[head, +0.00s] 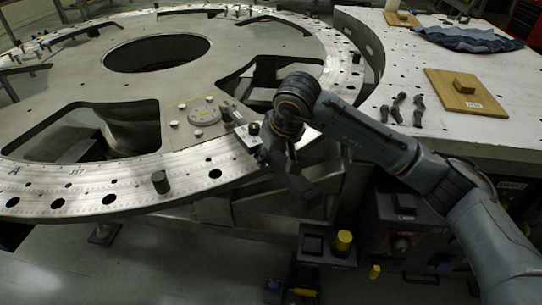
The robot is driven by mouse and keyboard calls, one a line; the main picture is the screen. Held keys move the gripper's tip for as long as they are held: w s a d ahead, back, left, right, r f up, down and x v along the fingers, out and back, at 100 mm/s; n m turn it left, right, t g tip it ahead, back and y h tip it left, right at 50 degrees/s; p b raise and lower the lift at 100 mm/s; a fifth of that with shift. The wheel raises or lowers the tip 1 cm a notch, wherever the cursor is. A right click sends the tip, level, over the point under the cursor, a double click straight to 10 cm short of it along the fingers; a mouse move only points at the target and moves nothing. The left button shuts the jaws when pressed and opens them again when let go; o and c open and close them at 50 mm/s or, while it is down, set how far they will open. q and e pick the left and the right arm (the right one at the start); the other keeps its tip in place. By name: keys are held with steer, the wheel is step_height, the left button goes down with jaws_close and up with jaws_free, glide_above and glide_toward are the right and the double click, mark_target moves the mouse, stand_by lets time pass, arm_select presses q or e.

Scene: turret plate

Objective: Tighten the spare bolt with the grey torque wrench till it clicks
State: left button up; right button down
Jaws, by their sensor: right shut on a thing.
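My right gripper (298,188) hangs below its wrist at the front right edge of the big turret ring (100,190). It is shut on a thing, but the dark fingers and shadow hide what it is. I cannot make out the grey torque wrench with certainty. A short dark cylinder (160,182), perhaps a bolt head, stands upright on the ring's front rim, well left of the gripper. Several dark bolts (400,108) lie on the pale table at right; I cannot tell which is the spare bolt. My left gripper is not in view.
A plate with a round grey fitting (203,113) lies on the ring left of my wrist. A small block with a black-and-yellow knob (253,128) is close beside the wrist. The pale table (395,65) holds a wooden board (465,98) and a blue cloth (468,38).

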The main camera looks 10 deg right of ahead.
steer(key=shift+s+d+r+b, duration=0.1)
steer(key=shift+s+b, duration=0.05)
steer(key=shift+b, duration=0.3)
stand_by(0.5)
stand_by(0.7)
steer(key=shift+b, duration=0.4)
steer(key=shift+f+b, duration=0.3)
steer(key=shift+b, duration=0.2)
stand_by(0.5)
stand_by(0.5)
steer(key=shift+f+b, duration=0.25)
steer(key=shift+b, duration=0.2)
stand_by(0.7)
